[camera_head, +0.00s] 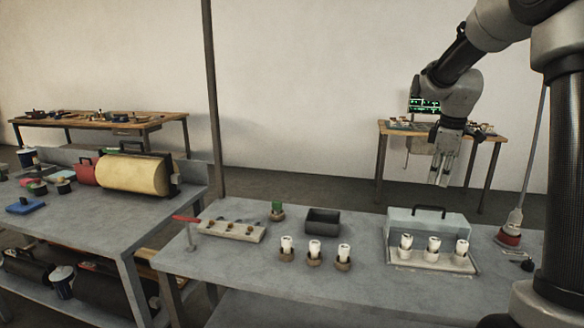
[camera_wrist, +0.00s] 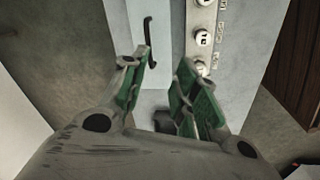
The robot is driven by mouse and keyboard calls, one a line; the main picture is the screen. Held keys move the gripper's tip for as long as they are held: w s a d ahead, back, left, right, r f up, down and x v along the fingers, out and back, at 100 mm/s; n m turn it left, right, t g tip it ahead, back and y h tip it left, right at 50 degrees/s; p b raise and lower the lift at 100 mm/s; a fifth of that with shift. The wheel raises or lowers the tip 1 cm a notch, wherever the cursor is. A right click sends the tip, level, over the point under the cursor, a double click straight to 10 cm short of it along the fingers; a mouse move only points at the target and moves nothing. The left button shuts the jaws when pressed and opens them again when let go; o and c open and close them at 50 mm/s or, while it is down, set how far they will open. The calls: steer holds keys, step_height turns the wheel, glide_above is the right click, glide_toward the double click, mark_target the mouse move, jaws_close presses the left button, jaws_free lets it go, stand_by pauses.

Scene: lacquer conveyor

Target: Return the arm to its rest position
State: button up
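My gripper (camera_head: 440,180) hangs at the end of my raised arm with its fingers pointing down. It is above and behind the pale blue-grey box on the near table, apart from everything. In the wrist view my gripper (camera_wrist: 163,62) shows its green-padded fingers spread, with nothing between them. The pale box (camera_head: 428,220) has a black handle on top; the handle (camera_wrist: 149,40) also shows beyond the fingers in the wrist view. A light tray (camera_head: 432,262) in front of the box holds three white cylindrical pieces, one of them also in the wrist view (camera_wrist: 202,38).
The grey table (camera_head: 370,290) also bears three white pieces in brown holders (camera_head: 314,250), a dark bin (camera_head: 323,221), a light rack (camera_head: 232,230) and a red-based post (camera_head: 509,236). A thin dark pole (camera_head: 213,90) stands left. Air around my gripper looks clear.

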steer(key=s+a+r+m+t, duration=0.1)
steer(key=s+a+m, duration=0.1)
steer(key=s, duration=0.8)
steer(key=s+a+r+m, duration=0.1)
steer(key=s+m, duration=0.4)
steer(key=s, duration=0.5)
steer(key=s+a+r+m+t, duration=0.1)
steer(key=s+a+m, duration=0.2)
steer(key=s, duration=0.6)
steer(key=shift+s+a+r+m+t+y, duration=0.15)
steer(key=shift+s+a+m+t+y, duration=0.15)
steer(key=shift+s+a, duration=0.15)
